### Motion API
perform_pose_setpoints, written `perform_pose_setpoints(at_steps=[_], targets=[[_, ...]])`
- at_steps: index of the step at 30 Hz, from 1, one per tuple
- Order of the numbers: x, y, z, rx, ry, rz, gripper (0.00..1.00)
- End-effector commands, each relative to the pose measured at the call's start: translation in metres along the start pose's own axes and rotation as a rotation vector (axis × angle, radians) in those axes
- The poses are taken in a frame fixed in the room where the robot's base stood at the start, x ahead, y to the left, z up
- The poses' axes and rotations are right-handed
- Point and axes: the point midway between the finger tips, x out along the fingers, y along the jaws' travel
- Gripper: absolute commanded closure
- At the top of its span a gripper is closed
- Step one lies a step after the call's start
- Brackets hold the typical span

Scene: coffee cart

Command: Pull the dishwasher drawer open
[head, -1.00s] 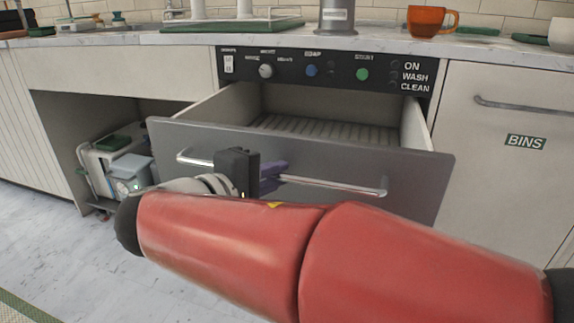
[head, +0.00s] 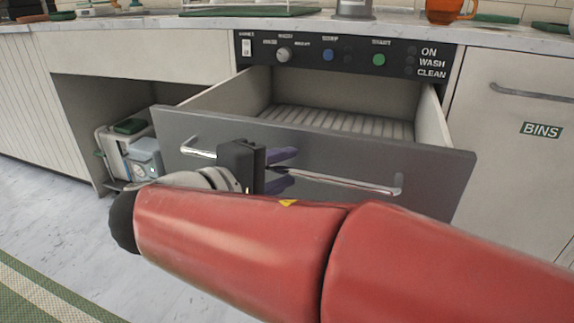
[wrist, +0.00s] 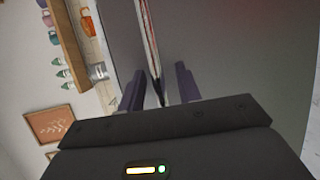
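The dishwasher drawer (head: 420,178) stands well out from its housing, and its empty ribbed inside (head: 340,121) shows. Its grey front carries a horizontal metal bar handle (head: 345,184). My gripper (head: 281,170) is at the left-middle part of this handle. Its two purple fingers are spread, with the bar between them. In the wrist view the handle (wrist: 149,35) runs between the fingers, and gaps show on both sides of it near the fingertips. My red arm hides the lower part of the drawer front in the head view.
A control panel (head: 345,55) is above the drawer. A cupboard marked BINS (head: 515,165) is on the right. An open recess on the left holds a small grey-white container (head: 145,160). An orange mug (head: 447,10) stands on the counter. Floor (head: 60,215) at left is clear.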

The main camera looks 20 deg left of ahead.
Motion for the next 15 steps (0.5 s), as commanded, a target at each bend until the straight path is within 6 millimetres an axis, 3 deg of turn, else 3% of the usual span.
perform_pose_setpoints(at_steps=[8, 15], targets=[[-0.003, 0.001, 0.0, 0.001, 0.002, 0.001, 0.66], [-0.038, 0.001, -0.001, -0.001, 0.005, 0.001, 0.66]])
